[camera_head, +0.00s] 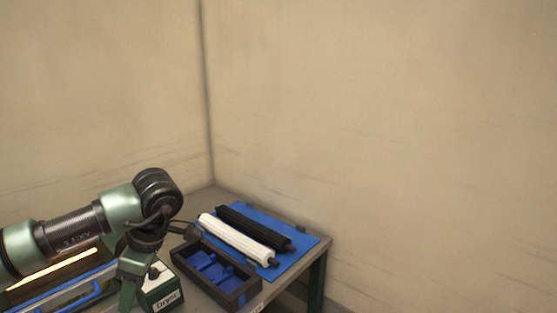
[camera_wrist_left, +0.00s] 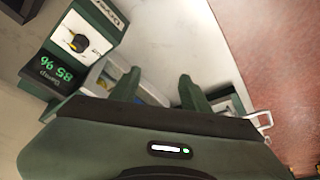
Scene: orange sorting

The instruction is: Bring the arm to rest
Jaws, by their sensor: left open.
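My left arm comes in from the left in the head view, bent at a dark elbow joint, with the left gripper (camera_head: 130,297) pointing down beside the green box labelled "Dryer" (camera_head: 163,295). In the left wrist view the two green fingers of the left gripper (camera_wrist_left: 158,84) stand apart, with nothing held between them. The same box (camera_wrist_left: 85,40) shows there at upper left, with a dark knob and a green-lit display. My right gripper is in neither view.
A black tray with blue inserts (camera_head: 245,297) lies on the table right of the gripper. Behind it, a white roller (camera_head: 236,240) and a black roller (camera_head: 250,228) lie on a blue mat (camera_head: 303,241). Plain walls stand behind. Reddish floor (camera_wrist_left: 270,50) shows in the wrist view.

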